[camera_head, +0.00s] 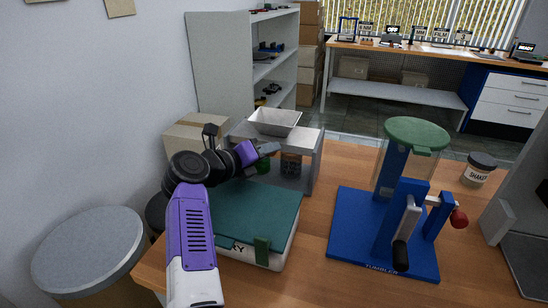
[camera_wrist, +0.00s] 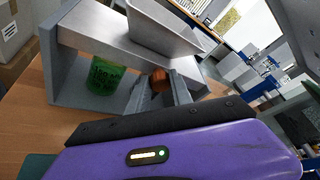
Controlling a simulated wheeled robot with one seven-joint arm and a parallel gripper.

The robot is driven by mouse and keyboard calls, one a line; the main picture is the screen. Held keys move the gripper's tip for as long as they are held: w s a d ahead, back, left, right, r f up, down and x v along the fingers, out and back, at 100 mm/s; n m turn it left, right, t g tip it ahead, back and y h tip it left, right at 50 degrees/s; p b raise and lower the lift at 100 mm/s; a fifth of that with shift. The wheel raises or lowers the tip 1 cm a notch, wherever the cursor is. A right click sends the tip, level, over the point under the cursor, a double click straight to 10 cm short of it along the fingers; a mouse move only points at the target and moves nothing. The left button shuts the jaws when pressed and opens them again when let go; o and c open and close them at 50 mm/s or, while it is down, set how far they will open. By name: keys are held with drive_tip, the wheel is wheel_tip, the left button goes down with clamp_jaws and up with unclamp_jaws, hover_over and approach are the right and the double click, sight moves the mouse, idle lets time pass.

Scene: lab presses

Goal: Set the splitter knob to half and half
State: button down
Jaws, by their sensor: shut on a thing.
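The splitter is a grey bench-like stand (camera_head: 311,160) with a metal hopper (camera_head: 275,122) on top; in the wrist view its top slab (camera_wrist: 88,30) runs behind my fingers. The orange-brown knob (camera_wrist: 159,79) sits at the front of the stand, between my fingertips. My gripper (camera_head: 268,149) reaches the stand's front from the left and is shut on the knob; it also fills the wrist view's middle (camera_wrist: 160,92). In the head view the knob is hidden by the gripper. The knob's pointer or marks cannot be made out.
Under the splitter stand a green cup (camera_wrist: 104,76) and a dark cup (camera_head: 291,164). A teal-lidded box (camera_head: 255,210) lies below my arm. A blue tumbler (camera_head: 400,215) with a crank stands right, with a shaker jar (camera_head: 479,169) beyond. A cardboard box (camera_head: 190,138) is behind left.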

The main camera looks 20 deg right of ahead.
drive_tip(key=shift+w+a, duration=0.4)
drive_tip(key=shift+a, duration=0.15)
drive_tip(key=c, duration=1.1)
unclamp_jaws()
drive_tip(key=shift+c, duration=0.2)
drive_tip(key=v, duration=0.7)
drive_tip(key=shift+s+a+b, duration=0.2)
drive_tip(key=shift+a+b, duration=0.1)
drive_tip(key=shift+a, duration=0.05)
drive_tip(key=shift+r, duration=0.1)
